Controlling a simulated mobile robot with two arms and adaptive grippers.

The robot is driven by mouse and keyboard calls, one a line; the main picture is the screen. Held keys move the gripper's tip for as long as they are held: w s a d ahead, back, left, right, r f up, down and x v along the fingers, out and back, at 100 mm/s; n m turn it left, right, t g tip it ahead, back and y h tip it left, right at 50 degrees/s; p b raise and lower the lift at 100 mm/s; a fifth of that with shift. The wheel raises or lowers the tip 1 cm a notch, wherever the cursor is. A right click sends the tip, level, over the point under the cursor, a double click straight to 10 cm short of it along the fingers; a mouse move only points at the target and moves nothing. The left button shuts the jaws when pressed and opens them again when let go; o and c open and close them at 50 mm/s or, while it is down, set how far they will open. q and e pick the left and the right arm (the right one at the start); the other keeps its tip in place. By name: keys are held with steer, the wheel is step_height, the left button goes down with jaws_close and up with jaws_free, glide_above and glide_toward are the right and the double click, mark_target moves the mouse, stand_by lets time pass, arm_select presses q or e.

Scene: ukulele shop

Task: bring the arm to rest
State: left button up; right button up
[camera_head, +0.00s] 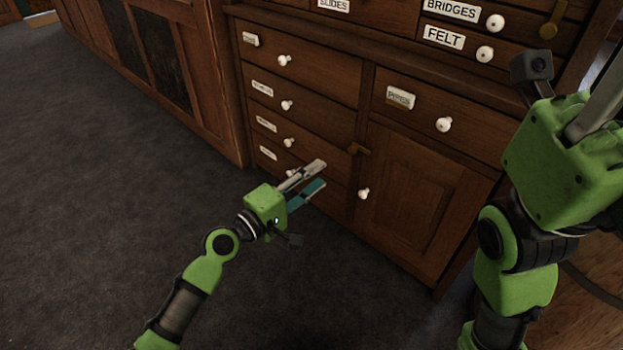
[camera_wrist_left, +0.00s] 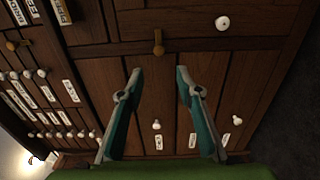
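My left gripper (camera_head: 314,178) is at the end of the green arm coming in from the lower left, in front of the cabinet's lower drawers. In the left wrist view its two teal fingers (camera_wrist_left: 160,80) stand apart with nothing between them. It is open and empty. My right arm (camera_head: 545,160) fills the right side of the head view. Its fingers run out of the picture at the top right, so their state does not show.
A wooden cabinet (camera_head: 430,190) with labelled drawers and white knobs (camera_head: 443,125) stands close in front of the left gripper. All the drawers in view look shut. Dark carpet (camera_head: 100,200) lies open to the left.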

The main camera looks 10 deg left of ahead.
arm_select(q)
steer(key=shift+s+a, duration=0.25)
steer(key=shift+s, duration=0.05)
